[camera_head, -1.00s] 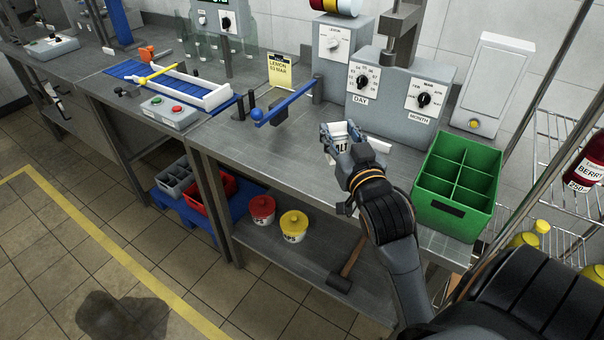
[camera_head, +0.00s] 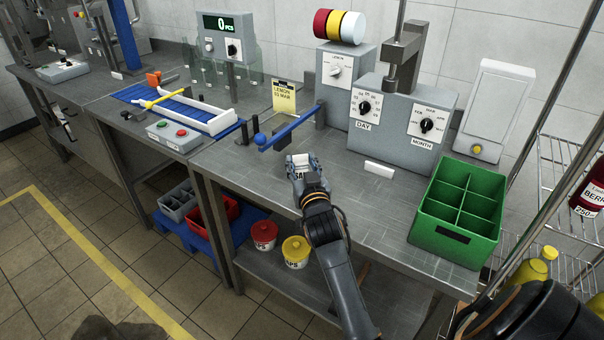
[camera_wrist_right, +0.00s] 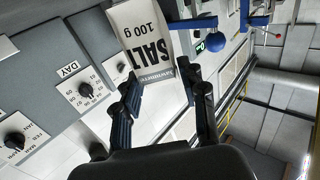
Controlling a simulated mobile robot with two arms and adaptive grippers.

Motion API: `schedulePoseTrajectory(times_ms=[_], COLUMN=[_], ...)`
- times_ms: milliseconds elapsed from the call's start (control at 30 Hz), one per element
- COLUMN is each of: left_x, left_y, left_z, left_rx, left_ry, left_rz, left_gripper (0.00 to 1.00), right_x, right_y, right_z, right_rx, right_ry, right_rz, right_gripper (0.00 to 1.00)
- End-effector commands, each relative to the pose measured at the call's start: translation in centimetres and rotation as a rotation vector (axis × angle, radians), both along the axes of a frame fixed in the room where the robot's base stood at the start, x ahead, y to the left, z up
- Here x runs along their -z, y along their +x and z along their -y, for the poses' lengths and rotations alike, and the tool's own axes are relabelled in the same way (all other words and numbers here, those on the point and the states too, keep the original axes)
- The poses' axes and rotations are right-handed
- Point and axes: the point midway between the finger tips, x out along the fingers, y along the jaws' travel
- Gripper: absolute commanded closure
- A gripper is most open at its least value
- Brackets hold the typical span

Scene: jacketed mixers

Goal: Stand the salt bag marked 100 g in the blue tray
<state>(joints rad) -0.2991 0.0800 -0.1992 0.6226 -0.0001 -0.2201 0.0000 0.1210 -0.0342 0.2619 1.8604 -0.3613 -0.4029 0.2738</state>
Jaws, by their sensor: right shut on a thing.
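The white salt bag (camera_head: 299,161) is in my right gripper (camera_head: 301,176), just above the grey bench by the blue lever. In the right wrist view the bag (camera_wrist_right: 143,38) reads "SALT 100 g", and the right gripper (camera_wrist_right: 163,85) is shut on its lower part. The fingers hide part of the bag in the head view. I cannot make out a blue tray for certain. A blue stand (camera_head: 187,236) under the bench holds a grey and a red crate. My left gripper is not in view.
A blue lever (camera_head: 290,129) with a ball end and a yellow card (camera_head: 284,96) stand behind the gripper. The day/month box (camera_head: 397,118) is to the right, with a small white block (camera_head: 379,169) before it. A green divided crate (camera_head: 455,237) stands at the bench's right end.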

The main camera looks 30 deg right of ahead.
Motion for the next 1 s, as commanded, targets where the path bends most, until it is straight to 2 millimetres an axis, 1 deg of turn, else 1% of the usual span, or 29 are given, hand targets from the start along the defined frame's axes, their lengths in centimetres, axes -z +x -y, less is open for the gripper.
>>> schedulePoseTrajectory(times_ms=[33, 100, 200, 467, 567, 600, 667, 700, 1000], left_x=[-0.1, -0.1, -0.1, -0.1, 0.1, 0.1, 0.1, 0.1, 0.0], left_y=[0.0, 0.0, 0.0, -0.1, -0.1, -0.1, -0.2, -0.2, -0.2], left_z=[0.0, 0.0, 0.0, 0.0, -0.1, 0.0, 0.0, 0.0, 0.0], left_rx=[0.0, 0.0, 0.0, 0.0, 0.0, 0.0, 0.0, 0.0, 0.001], left_ry=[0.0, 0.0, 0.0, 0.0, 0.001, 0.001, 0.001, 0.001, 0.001], left_rz=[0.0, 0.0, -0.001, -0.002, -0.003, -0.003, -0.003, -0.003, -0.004], left_gripper=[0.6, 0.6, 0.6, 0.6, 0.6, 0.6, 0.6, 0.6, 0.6], right_x=[1.0, 2.0, 2.8, 2.9, 3.2, 3.3, 3.2, 3.2, 3.2], right_y=[0.0, -0.1, -0.1, -0.1, -0.1, -0.1, -0.1, -0.1, -0.1], right_z=[0.0, 0.0, 0.0, 0.0, 0.0, 0.0, 0.0, 0.0, 0.0], right_rx=[0.001, 0.001, 0.001, 0.0, 0.0, 0.0, 0.0, 0.0, 0.0], right_ry=[0.003, 0.004, 0.001, 0.001, 0.001, 0.001, 0.001, 0.001, 0.001], right_rz=[-0.004, -0.004, -0.001, 0.001, 0.0, -0.001, -0.001, -0.001, -0.001], right_gripper=[0.92, 0.92, 0.92, 0.92, 0.92, 0.56, 0.44, 0.36, 0.35])
